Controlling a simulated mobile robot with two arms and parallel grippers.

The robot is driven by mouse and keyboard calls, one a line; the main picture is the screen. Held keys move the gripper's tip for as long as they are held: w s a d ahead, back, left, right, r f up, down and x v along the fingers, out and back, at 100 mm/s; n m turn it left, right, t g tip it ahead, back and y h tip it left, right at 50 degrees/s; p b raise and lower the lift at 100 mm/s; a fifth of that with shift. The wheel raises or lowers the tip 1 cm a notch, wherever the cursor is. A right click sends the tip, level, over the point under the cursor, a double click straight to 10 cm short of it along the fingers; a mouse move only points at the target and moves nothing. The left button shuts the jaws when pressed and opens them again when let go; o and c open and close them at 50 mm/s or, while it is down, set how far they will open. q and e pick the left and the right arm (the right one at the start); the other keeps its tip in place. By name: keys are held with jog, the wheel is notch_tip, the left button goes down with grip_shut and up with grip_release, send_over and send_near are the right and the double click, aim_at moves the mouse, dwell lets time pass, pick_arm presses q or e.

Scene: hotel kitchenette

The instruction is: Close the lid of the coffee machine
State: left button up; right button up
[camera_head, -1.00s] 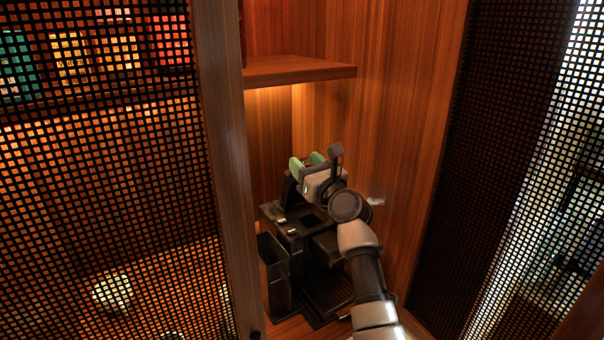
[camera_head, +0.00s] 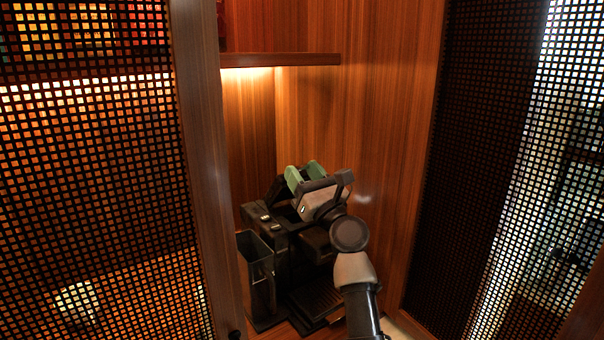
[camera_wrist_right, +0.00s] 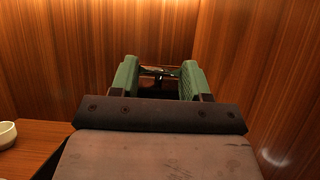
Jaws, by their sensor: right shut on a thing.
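The black coffee machine (camera_head: 266,223) stands in the wooden cabinet, below the shelf. Its dark lid (camera_head: 277,188) is raised and tilted above the machine's top, partly hidden by my right gripper. My right gripper (camera_head: 304,173), with green fingers, is over the machine's top at the lid. Its fingers also show in the right wrist view (camera_wrist_right: 158,75), apart, with a dark thin piece between them. It is shut on the lid, though the contact is mostly hidden. My left gripper is not in view.
The wooden shelf (camera_head: 290,60) is above the machine. Perforated screens stand at left (camera_head: 95,190) and right (camera_head: 480,160). A dark open container (camera_head: 256,272) is at the machine's front left. A white bowl (camera_wrist_right: 7,134) shows in the right wrist view.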

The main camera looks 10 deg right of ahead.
jog(key=shift+f, duration=0.3)
jog(key=o, duration=1.3)
jog(key=shift+r, duration=0.1)
jog(key=b+v, duration=0.1)
jog(key=v, duration=0.9)
jog(key=shift+s+d, duration=0.15)
jog(key=shift+s, duration=0.15)
